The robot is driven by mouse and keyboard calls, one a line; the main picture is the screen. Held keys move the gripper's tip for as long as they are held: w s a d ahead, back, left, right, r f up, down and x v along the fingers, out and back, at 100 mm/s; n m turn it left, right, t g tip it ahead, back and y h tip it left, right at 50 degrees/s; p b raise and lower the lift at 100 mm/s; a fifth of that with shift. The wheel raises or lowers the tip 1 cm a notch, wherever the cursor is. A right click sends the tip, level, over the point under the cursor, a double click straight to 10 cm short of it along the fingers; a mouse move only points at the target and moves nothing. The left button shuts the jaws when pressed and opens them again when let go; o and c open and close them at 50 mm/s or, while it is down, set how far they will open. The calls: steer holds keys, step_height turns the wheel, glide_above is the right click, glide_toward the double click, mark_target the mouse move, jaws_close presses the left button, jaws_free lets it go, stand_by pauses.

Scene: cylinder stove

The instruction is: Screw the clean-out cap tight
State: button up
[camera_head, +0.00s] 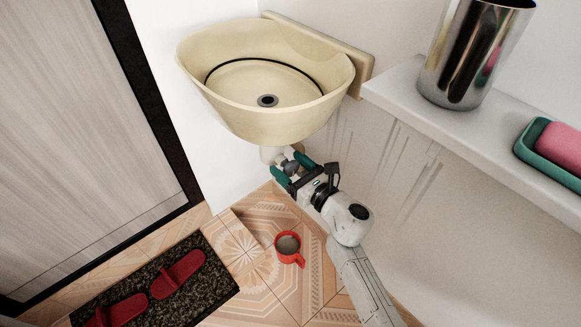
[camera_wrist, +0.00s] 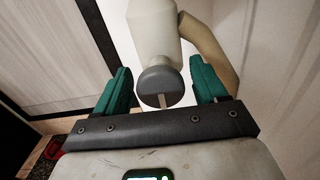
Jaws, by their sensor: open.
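The clean-out cap (camera_wrist: 160,83) is a dark grey round cap with a light bar across its face, at the lower end of the cream drain trap (camera_wrist: 152,35) in the wrist view. In the head view the trap (camera_head: 270,154) shows under the cream sink (camera_head: 262,120), and the cap is mostly hidden by my gripper. My gripper (camera_head: 291,169) is open, with its green fingers on either side of the cap. In the wrist view a gap shows between the cap and each finger of my gripper (camera_wrist: 166,85).
A red mug (camera_head: 289,247) with greyish contents stands on the tiled floor below. Red slippers (camera_head: 178,274) lie on a dark mat (camera_head: 217,283). A white shelf (camera_head: 420,117) at the right carries a metal cylinder (camera_head: 467,55) and a green soap dish (camera_head: 530,148) with pink soap.

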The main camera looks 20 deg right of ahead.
steer(key=c, duration=0.9)
